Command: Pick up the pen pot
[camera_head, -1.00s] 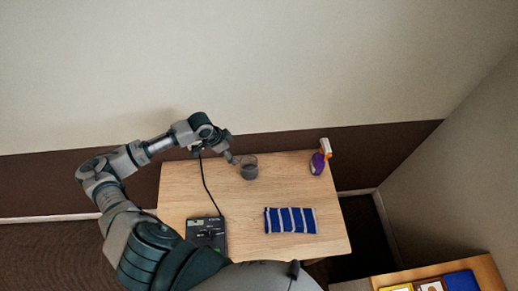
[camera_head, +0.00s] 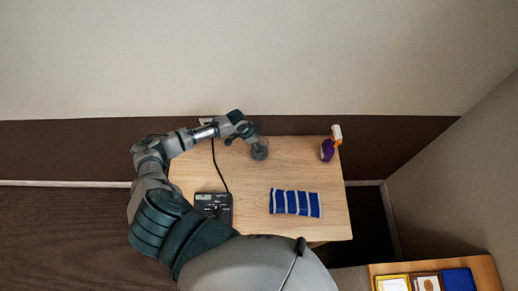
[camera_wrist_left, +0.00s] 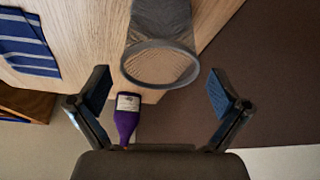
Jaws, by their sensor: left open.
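The pen pot (camera_head: 261,152) is a dark grey mesh cup standing near the far edge of the wooden table. It also shows in the left wrist view (camera_wrist_left: 160,30), with its round rim towards the camera. My left gripper (camera_head: 254,139) is at the pot, on its upper left side in the head view, and partly covers it. In the left wrist view my left gripper (camera_wrist_left: 158,88) is open, with one finger to each side of the pot's rim and nothing held. Whether the fingers reach past the rim is hard to tell. My right gripper is not seen.
The wall is close behind. A shelf with coloured items (camera_head: 440,275) is at lower right.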

